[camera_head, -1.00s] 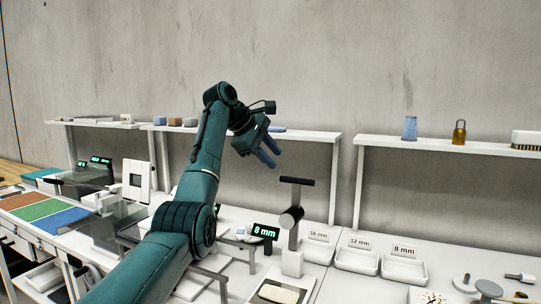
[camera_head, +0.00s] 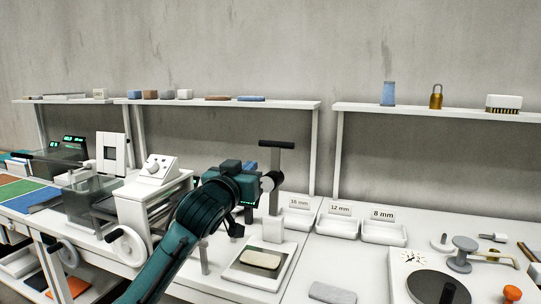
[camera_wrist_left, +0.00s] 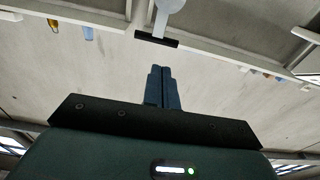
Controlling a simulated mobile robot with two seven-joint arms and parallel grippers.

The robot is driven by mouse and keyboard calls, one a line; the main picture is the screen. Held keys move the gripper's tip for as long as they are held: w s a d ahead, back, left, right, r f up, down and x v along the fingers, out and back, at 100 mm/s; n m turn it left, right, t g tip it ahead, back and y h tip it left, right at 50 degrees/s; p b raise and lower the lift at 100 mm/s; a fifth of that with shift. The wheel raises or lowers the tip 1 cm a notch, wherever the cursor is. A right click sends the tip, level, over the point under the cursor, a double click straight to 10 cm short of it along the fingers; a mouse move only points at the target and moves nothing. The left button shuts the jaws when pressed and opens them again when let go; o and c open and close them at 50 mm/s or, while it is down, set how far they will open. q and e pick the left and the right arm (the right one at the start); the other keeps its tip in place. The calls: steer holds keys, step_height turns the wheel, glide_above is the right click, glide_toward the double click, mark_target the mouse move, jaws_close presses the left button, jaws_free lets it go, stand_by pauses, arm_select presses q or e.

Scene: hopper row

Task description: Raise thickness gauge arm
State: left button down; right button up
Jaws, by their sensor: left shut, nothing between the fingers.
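The thickness gauge (camera_head: 275,170) is an upright pale post with a black crossbar (camera_head: 276,144) on top and a grey round part (camera_head: 268,182) on its side. At its foot, a beige pad (camera_head: 260,259) lies on a plate. My left gripper (camera_head: 257,168) is just left of the post, below the crossbar; its hand hides part of the gauge and its display. In the left wrist view the fingers (camera_wrist_left: 161,73) are together and empty, with the crossbar (camera_wrist_left: 156,40) beyond them, apart in the picture. My right gripper is out of view.
White trays (camera_head: 384,231) labelled in mm stand to the right. A white machine with a handwheel (camera_head: 125,245) is close on the left. Shelves (camera_head: 225,104) run along the wall behind. A dial and black disc (camera_head: 436,287) lie at front right.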

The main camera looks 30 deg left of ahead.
arm_select(q)
steer(key=p, duration=0.3)
glide_toward(275, 146)
steer(key=x, duration=0.6)
steer(key=shift+a, duration=0.1)
steer(key=shift+w+a, duration=0.1)
steer(key=shift+w, duration=0.3)
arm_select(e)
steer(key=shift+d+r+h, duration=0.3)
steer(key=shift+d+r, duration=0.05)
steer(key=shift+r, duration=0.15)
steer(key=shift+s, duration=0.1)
